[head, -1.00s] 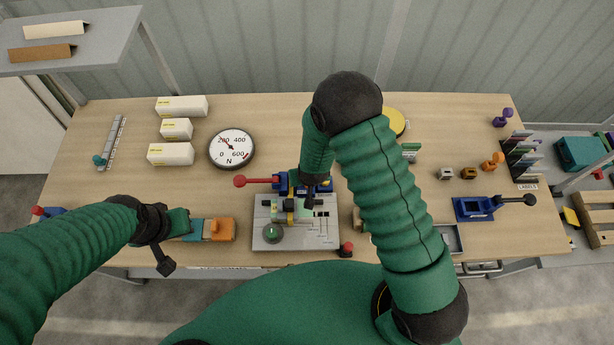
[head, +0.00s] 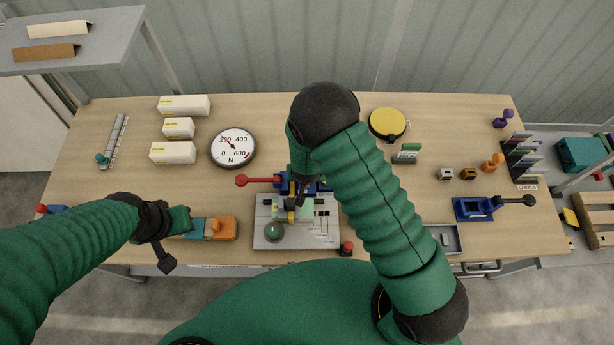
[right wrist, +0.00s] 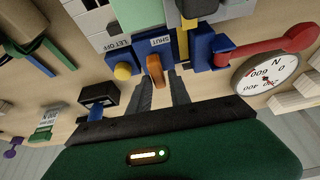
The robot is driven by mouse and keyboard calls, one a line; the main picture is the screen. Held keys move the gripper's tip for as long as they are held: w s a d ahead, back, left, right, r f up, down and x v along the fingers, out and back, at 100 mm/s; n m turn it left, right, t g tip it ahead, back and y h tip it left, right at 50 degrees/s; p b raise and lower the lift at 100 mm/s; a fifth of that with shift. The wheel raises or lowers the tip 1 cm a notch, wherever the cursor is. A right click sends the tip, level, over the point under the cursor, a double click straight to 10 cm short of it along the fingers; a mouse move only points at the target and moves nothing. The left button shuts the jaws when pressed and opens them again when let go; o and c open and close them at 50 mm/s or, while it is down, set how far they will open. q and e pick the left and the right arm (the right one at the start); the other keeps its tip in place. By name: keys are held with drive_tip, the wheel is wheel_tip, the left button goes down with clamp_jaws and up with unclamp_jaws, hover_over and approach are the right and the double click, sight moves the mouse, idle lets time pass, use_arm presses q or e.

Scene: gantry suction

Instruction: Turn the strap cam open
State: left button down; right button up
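The strap cam appears to be the small orange lever (right wrist: 154,72) on a blue block (right wrist: 155,48) marked SHUT, in the right wrist view. My right gripper (right wrist: 160,78) has its two dark fingers apart. Their tips are close to the orange lever, which shows between them, nearer the left finger; I cannot tell whether they touch it. In the head view my right gripper (head: 299,192) is over the blue parts at the back of the grey fixture (head: 325,232), and my arm hides the lever. My left gripper (head: 183,222) is beside a teal and orange block (head: 222,228); its fingers are unclear.
A red-knobbed handle (head: 242,181) extends left of the fixture, near a round gauge (head: 233,148). A yellow knob (right wrist: 123,71) is beside the lever. A red button (head: 346,248) is at the fixture's front right. White boxes (head: 173,152) stand at the back left.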

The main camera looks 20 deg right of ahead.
drive_tip(key=shift+o, duration=1.1)
drive_tip(key=shift+s+f, duration=0.1)
drive_tip(key=shift+f, duration=0.1)
drive_tip(key=shift+s, duration=0.1)
drive_tip(key=p+v, duration=1.3)
drive_tip(key=v, duration=0.3)
drive_tip(key=shift+a+r, duration=0.25)
drive_tip(key=shift+r, duration=0.15)
drive_tip(key=shift+f, duration=0.1)
drive_tip(key=s+d+f+n+g+y+b, duration=0.1)
drive_tip(key=s+d+f+n+b, duration=0.2)
drive_tip(key=b, duration=1.9)
drive_tip(key=shift+s+d+f+g+b, duration=0.15)
drive_tip(key=shift+s+d+g+b, duration=0.25)
drive_tip(key=shift+s+d, duration=2.25)
